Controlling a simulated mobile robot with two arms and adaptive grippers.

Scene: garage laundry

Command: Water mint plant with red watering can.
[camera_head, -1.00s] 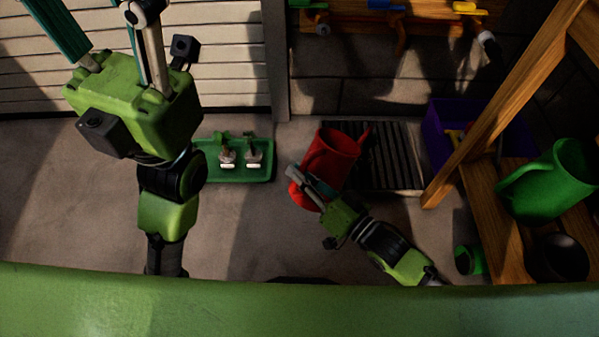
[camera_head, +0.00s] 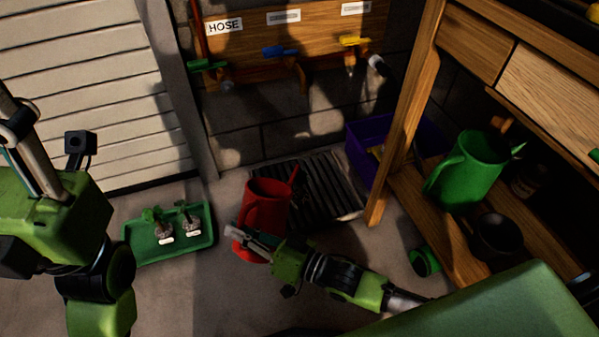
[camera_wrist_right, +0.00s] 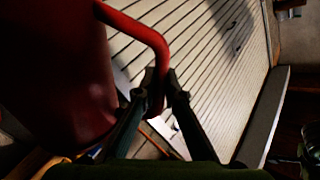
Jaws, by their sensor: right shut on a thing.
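The red watering can (camera_head: 266,193) stands out near the middle of the head view, at the left edge of a dark slatted grate. Its spout points up and right. My right gripper (camera_head: 247,240) is shut on the can's handle; the right wrist view shows the fingers (camera_wrist_right: 163,88) around the red handle (camera_wrist_right: 150,35) beside the can's body (camera_wrist_right: 60,75). Two small potted plants (camera_head: 170,222) with white labels are in a green tray (camera_head: 140,256), left of the can. I cannot read which is mint. My left gripper (camera_head: 28,150) is at the left edge, partly cut off.
The slatted grate (camera_head: 322,182) lies below a wooden board with green, blue and yellow taps (camera_head: 280,50), one marked HOSE. A purple bin (camera_head: 365,150) is behind a wooden shelf post (camera_head: 405,120). A green watering can (camera_head: 470,170) and dark pot (camera_head: 496,236) are on the shelf.

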